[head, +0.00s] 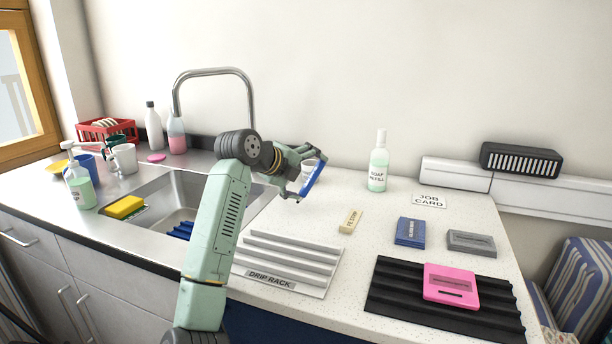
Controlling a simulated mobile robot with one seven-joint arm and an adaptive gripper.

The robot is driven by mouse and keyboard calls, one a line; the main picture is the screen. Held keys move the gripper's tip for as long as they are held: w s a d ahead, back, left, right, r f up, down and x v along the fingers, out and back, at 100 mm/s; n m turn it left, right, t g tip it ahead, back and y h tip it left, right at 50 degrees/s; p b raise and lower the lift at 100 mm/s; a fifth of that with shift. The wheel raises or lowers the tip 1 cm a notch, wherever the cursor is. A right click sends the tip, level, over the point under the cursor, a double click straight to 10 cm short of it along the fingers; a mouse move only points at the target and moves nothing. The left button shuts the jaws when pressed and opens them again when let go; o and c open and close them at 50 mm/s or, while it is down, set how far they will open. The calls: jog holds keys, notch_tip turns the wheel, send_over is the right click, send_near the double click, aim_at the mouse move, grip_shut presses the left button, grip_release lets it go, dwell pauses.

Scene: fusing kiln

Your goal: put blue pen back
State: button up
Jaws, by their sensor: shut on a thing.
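My gripper (303,184) is raised above the counter, right of the sink. It is shut on a slim blue bar (315,179), which I take to be the blue pen. The bar is held tilted, its upper end leaning right, clear of the counter. Its details are too small to make out, and the fingers hide part of it.
A white drip rack (262,283) lies below my gripper. To its right are a beige block (350,221), a blue slab (410,232), a grey slab (471,243) and a black ribbed mat (390,300) bearing a pink slab (450,284). A soap bottle (378,168) stands behind.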

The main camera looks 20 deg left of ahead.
jog(key=shift+f, duration=0.45)
jog(key=shift+f, duration=0.15)
jog(key=o, duration=1.3)
jog(key=shift+o, duration=0.2)
